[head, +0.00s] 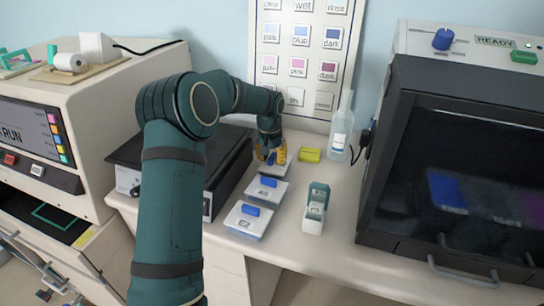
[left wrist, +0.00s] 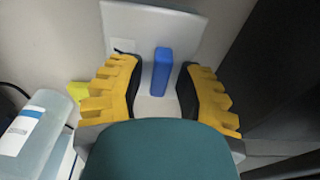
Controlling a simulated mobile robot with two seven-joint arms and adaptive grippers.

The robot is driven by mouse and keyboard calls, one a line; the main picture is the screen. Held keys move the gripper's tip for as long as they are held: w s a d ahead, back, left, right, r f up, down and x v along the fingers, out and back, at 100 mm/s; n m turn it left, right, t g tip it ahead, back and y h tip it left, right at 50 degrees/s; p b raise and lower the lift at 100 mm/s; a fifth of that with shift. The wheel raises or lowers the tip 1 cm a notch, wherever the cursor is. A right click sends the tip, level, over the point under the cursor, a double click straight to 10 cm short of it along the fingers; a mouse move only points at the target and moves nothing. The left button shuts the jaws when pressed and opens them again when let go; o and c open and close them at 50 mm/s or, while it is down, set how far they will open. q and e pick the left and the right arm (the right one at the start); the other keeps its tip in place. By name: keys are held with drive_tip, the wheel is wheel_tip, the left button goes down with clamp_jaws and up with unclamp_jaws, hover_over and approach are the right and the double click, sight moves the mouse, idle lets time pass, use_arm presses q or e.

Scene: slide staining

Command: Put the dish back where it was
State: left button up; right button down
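Three pale staining dishes with blue lid handles stand in a slanting row on the bench: a back one (head: 276,171), a middle one (head: 267,191) and a front one (head: 246,221). My left gripper (head: 272,155) is at the back dish, fingers pointing down. In the left wrist view, its yellow-and-black fingers (left wrist: 158,82) stand on either side of the blue handle (left wrist: 161,72), with a gap on each side. The gripper is open and partly covers the back dish in the head view. I cannot tell which dish the task means. My right gripper is not in view.
A yellow-green block (head: 309,155) and a clear bottle (head: 341,128) stand just right of the gripper. A green-and-white slide box (head: 315,208) stands right of the dishes. A dark flat device (head: 130,152) is left, a dark-fronted cabinet (head: 455,160) right.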

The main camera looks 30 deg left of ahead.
sight(270, 159)
use_arm(q)
wheel_tip(270, 159, up, 12)
drive_tip(key=s+p, duration=0.1)
drive_tip(key=p, duration=0.1)
drive_tip(key=shift+s, duration=0.15)
idle(0.8)
